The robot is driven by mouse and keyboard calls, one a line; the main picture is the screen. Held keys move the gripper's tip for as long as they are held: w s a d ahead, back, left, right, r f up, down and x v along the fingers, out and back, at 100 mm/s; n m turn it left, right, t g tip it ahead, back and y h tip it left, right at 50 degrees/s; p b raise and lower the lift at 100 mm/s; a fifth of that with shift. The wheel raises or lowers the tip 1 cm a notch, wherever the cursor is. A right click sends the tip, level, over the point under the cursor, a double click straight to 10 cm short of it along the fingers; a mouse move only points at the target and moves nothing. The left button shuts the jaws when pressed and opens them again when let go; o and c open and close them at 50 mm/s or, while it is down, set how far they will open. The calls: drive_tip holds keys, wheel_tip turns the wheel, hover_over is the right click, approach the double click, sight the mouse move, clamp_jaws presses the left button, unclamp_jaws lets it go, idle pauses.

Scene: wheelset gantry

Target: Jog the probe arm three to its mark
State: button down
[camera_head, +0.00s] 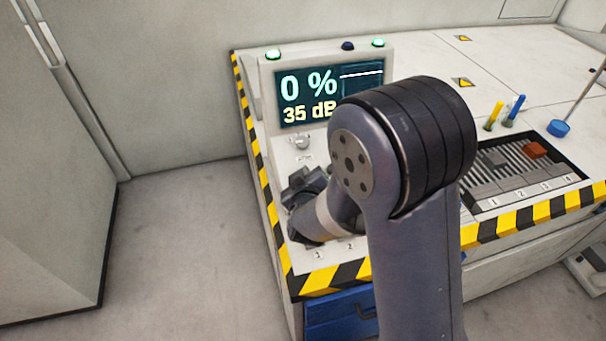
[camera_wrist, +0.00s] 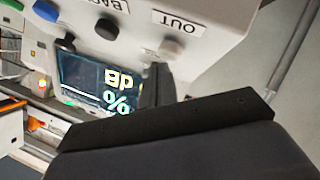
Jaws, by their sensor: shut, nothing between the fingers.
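The console display (camera_head: 330,92) reads 0 % and 35 dB. It also shows upside down in the wrist view (camera_wrist: 88,78). My gripper (camera_wrist: 155,85) is shut and empty, with its dark fingers in front of the display, near a grey button (camera_wrist: 171,48) labelled OUT. A dark button (camera_wrist: 107,28) labelled BACK is beside it. In the head view my gripper (camera_head: 297,187) is over the console's control panel, partly hidden by my arm. Whether it touches anything, I cannot tell. Numbers 1 and 2 show on the panel's front. I cannot pick out probe arm three or its mark.
A slotted bay (camera_head: 468,203) numbered 1 to 4 holds a red block (camera_head: 537,150) and a grey block (camera_head: 495,158). Striped edges border the console. Floor at left is clear.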

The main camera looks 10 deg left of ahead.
drive_tip(key=shift+w+a+f+b, duration=0.1)
drive_tip(key=shift+w+f+b, duration=0.05)
drive_tip(key=shift+f+b, duration=0.3)
idle(0.6)
idle(3.8)
drive_tip(key=shift+s+r+p, duration=0.35)
drive_tip(key=shift+r+p, duration=0.35)
drive_tip(key=shift+r, duration=0.1)
drive_tip(key=shift+r, duration=0.1)
drive_tip(key=r+p, duration=0.1)
drive_tip(key=s+r+p, duration=0.1)
drive_tip(key=r, duration=0.1)
drive_tip(key=s+d+r+p, duration=0.1)
drive_tip(key=shift+d+r+p, duration=0.1)
drive_tip(key=shift+r+p, duration=0.05)
drive_tip(key=shift+p, duration=0.2)
drive_tip(key=shift+w, duration=0.1)
idle(1.2)
